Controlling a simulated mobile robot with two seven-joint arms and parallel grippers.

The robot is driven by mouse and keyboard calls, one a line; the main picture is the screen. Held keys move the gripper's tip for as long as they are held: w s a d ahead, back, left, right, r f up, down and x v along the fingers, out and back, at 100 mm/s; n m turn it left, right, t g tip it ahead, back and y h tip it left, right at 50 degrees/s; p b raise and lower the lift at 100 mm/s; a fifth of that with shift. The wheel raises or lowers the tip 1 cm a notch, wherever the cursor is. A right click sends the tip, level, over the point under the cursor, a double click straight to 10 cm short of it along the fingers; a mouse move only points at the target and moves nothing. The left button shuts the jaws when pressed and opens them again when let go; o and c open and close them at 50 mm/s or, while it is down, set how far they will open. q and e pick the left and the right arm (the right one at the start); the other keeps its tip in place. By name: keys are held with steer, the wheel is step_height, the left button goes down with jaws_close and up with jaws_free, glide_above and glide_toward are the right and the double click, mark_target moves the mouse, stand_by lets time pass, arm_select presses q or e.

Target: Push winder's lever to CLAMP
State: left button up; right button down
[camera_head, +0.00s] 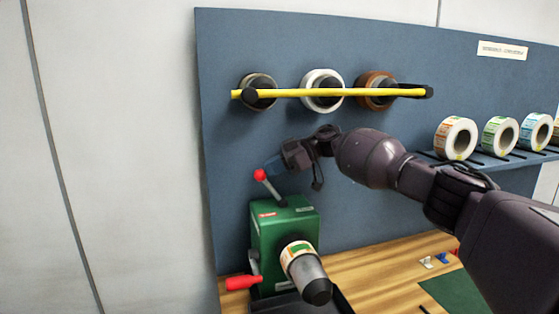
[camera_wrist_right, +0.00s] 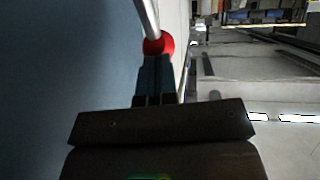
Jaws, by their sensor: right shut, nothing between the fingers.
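The green winder (camera_head: 285,232) stands on the wooden bench at the lower middle of the head view. Its lever (camera_head: 268,186) rises from the top, leans left and ends in a red knob (camera_head: 260,175). My right gripper (camera_head: 271,165) is shut and empty, just above and right of the knob. In the right wrist view the red knob (camera_wrist_right: 159,44) shows right at the closed fingertips (camera_wrist_right: 153,62); I cannot tell whether they touch. A label roll (camera_head: 298,252) sits on the winder's spindle (camera_head: 311,279). My left gripper is not in view.
A yellow bar (camera_head: 330,93) crosses several rolls on the blue back panel (camera_head: 230,150) above my right gripper. More label rolls (camera_head: 455,139) stand on a shelf at right. A red handle (camera_head: 242,282) juts from the winder's lower left. The wooden bench (camera_head: 385,265) has free room.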

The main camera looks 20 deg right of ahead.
steer(key=shift+a+f, duration=0.15)
steer(key=shift+a, duration=0.05)
stand_by(0.4)
steer(key=v, duration=1.1)
steer(key=shift+d, duration=0.15)
stand_by(0.3)
